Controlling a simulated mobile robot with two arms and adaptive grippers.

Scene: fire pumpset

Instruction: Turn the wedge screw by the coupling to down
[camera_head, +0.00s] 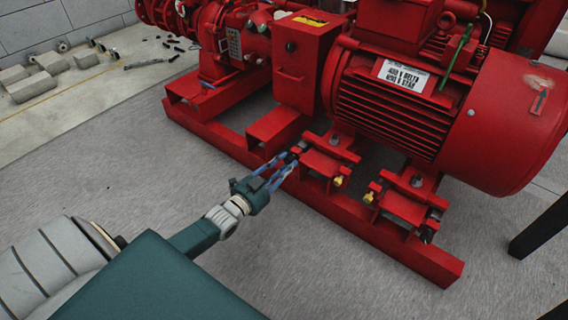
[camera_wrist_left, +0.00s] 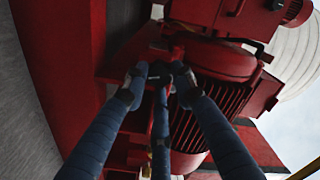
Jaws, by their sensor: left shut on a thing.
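The wedge screw by the coupling (camera_head: 297,150) is a small dark screw at the left end of a red wedge mount under the motor. My left gripper (camera_head: 290,159) reaches in from the lower left, its blue fingers closed around the screw. In the left wrist view the gripper (camera_wrist_left: 158,82) shows its fingers meeting at the dark screw head against the red mount. The fingertips hide most of the screw, so its turned angle cannot be told. My right gripper is in neither view.
The red motor (camera_head: 400,105) stands above the mounts on a red base frame (camera_head: 375,229). A second wedge mount (camera_head: 404,207) with yellow-tipped screws sits to the right. The grey floor (camera_head: 110,170) at left is clear near the frame. Loose blocks (camera_head: 32,86) lie farther back.

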